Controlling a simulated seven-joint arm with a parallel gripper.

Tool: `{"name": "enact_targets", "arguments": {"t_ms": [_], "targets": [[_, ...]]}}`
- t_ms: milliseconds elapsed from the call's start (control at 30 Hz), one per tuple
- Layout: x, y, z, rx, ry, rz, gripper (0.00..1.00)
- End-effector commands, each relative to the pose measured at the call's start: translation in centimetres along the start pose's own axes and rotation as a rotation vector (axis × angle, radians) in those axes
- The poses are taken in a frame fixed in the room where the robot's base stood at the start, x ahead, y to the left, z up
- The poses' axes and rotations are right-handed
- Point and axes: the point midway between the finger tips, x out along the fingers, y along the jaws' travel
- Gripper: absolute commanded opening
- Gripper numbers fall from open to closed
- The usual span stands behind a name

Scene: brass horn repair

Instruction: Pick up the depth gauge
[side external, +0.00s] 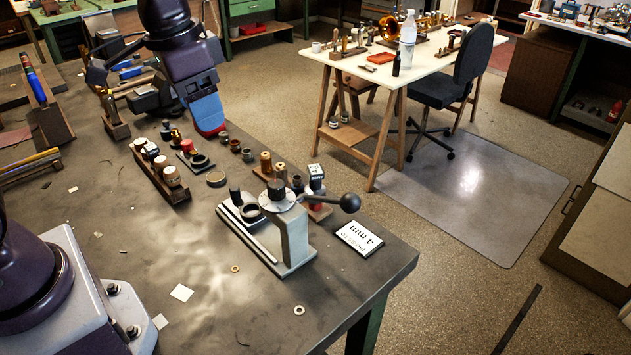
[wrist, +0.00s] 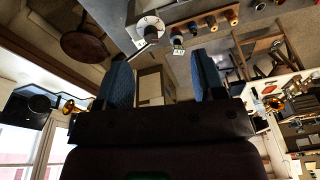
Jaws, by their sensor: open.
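I cannot tell for certain which object is the depth gauge. A small press-like stand (side external: 292,235) with a round dial top and a black ball-ended lever stands near the table's front right corner; its round top also shows at the top of the wrist view (wrist: 150,26). My gripper (side external: 209,116) is above the back of the bench, behind the row of small parts, with its blue fingers pointing down. In the wrist view its two blue fingers (wrist: 162,80) are spread apart with nothing between them.
A wooden rack (side external: 160,176) of capped jars, several small cups and a flat round disc (side external: 216,179) stand between my gripper and the stand. A "4 mm" card (side external: 359,239) lies near the right edge. Loose washers and paper scraps lie on the otherwise clear front.

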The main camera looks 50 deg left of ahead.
Motion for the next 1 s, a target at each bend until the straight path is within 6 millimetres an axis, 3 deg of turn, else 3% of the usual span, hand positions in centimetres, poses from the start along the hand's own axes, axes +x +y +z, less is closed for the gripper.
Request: {"name": "enact_targets", "arguments": {"t_ms": [200, 533, 633, 733, 1000], "targets": [[5.6, -1.0, -6.9, 0.333, -0.12, 0.043, 0.63], [15.3, -2.3, -15.3, 1.051, -0.171, 0.153, 0.63], [15.9, -2.6, -17.2, 1.263, -0.143, 0.161, 0.63], [14.7, -2.9, -18.7, 1.435, -0.106, 0.143, 0.63], [15.3, -2.9, -18.5, 1.637, -0.1, 0.163, 0.63]]}}
